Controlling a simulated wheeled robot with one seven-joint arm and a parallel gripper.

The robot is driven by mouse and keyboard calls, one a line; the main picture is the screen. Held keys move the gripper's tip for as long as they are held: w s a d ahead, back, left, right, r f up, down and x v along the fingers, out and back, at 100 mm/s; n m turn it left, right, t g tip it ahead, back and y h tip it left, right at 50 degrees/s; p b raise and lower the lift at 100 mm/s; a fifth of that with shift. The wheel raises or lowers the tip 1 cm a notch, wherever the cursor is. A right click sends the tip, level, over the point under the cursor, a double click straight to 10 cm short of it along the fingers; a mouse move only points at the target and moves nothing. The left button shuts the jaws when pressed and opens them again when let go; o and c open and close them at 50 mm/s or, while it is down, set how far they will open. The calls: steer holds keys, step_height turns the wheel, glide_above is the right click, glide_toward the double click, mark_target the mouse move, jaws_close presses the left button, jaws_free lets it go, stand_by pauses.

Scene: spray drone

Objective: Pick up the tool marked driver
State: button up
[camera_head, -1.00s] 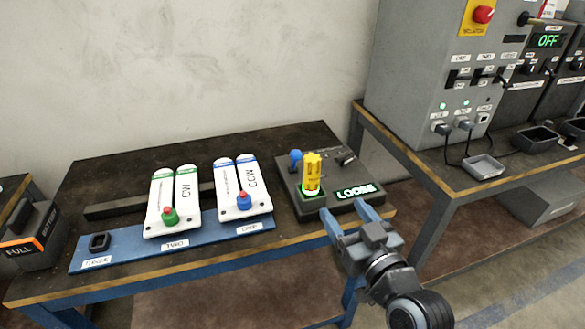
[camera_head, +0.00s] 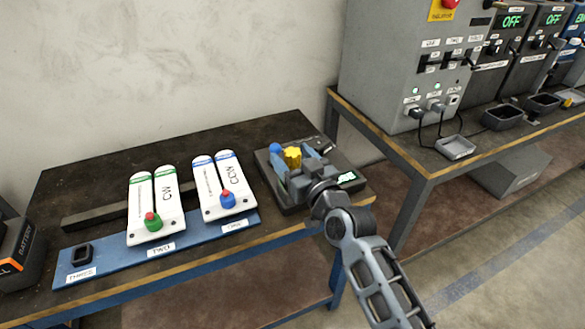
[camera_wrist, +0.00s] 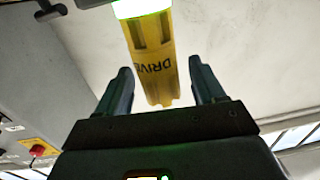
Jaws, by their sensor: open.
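The yellow driver (camera_head: 292,155) stands upright in the dark tray-like holder at the right end of the table. In the wrist view my gripper's fingers (camera_wrist: 162,85) flank the driver's free end, with visible gaps on both sides. My gripper hides the driver's lower part in the head view.
A blue knob (camera_head: 275,149) is close to the driver's left. A green-white pack (camera_head: 155,205) and a blue-white pack (camera_head: 225,185) stand on a blue strip (camera_head: 195,238) to the left. A grey control cabinet (camera_head: 400,75) rises at the right. The table front is clear.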

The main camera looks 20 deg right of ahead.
steer(key=shift+c, duration=0.4)
jaws_close()
